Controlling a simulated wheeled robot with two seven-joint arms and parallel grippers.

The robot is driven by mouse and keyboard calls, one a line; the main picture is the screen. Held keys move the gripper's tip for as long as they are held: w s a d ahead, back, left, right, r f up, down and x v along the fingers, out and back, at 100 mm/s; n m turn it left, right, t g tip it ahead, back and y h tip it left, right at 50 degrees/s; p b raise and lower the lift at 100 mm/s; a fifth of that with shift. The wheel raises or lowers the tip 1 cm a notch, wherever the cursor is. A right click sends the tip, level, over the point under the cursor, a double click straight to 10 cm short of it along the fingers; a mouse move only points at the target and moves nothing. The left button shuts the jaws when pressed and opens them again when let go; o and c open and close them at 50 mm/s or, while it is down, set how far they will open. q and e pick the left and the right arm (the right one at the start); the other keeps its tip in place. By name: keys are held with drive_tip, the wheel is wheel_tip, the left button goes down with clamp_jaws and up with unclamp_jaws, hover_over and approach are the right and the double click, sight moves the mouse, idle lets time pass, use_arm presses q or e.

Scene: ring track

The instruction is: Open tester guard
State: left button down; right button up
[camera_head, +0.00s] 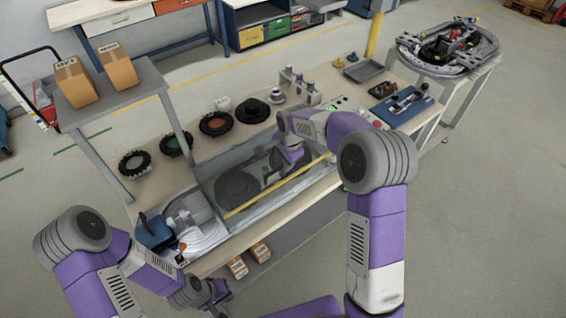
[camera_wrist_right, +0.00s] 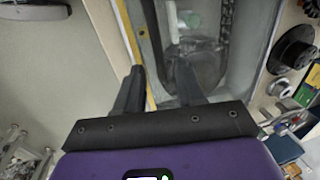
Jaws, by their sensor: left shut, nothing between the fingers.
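The tester guard (camera_head: 238,207) looks like a clear cover with a yellow bar along its front edge, and it appears to lie down over a bench box. A dark round part (camera_head: 237,187) shows through it. The yellow bar (camera_wrist_right: 127,32) also shows in the right wrist view, running down behind the left finger and into the gap between the fingers. My right gripper (camera_wrist_right: 160,67) is open with nothing clearly held, above the guard's front edge; contact cannot be told. My left gripper (camera_head: 208,300) is shut and empty, low in front of the bench's left end.
Several black wheels (camera_head: 216,123) lie along the back of the bench. A blue-and-white device (camera_head: 152,232) stands left of the guard. A shelf with two cardboard boxes (camera_head: 118,66) rises at the left. A black tray (camera_head: 365,70) and control buttons are at the right.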

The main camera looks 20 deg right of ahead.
drive_tip(key=shift+w+f, duration=0.1)
drive_tip(key=shift+f, duration=0.6)
clamp_jaws()
